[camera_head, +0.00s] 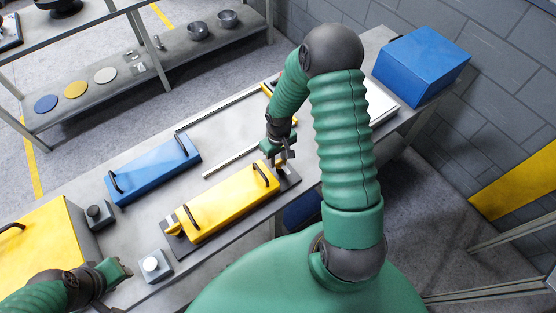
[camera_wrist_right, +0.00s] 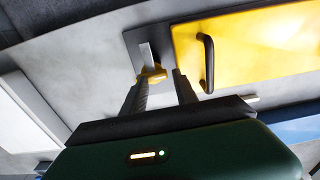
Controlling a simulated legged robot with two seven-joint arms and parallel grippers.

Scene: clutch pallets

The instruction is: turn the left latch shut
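The yellow box (camera_head: 228,203) lies on a dark base plate on the table, with two black handles on top. The left latch (camera_head: 173,224), a yellow piece, is at its left end. No gripper is at it. My right gripper (camera_head: 285,158) is at the box's right end. In the right wrist view my right gripper (camera_wrist_right: 160,82) is open, its fingers apart on either side of a small yellow latch piece (camera_wrist_right: 154,75) by a grey metal bracket; contact is unclear. My left gripper (camera_head: 124,270) is low at the left, apart from the box; its fingers are too small to judge.
A blue box (camera_head: 153,169) with handles lies behind the yellow one. A white-topped button block (camera_head: 154,265) and a dark-topped block (camera_head: 98,213) stand to the left. A large yellow case (camera_head: 45,238) fills the left end. A blue crate (camera_head: 420,65) stands at the far right.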

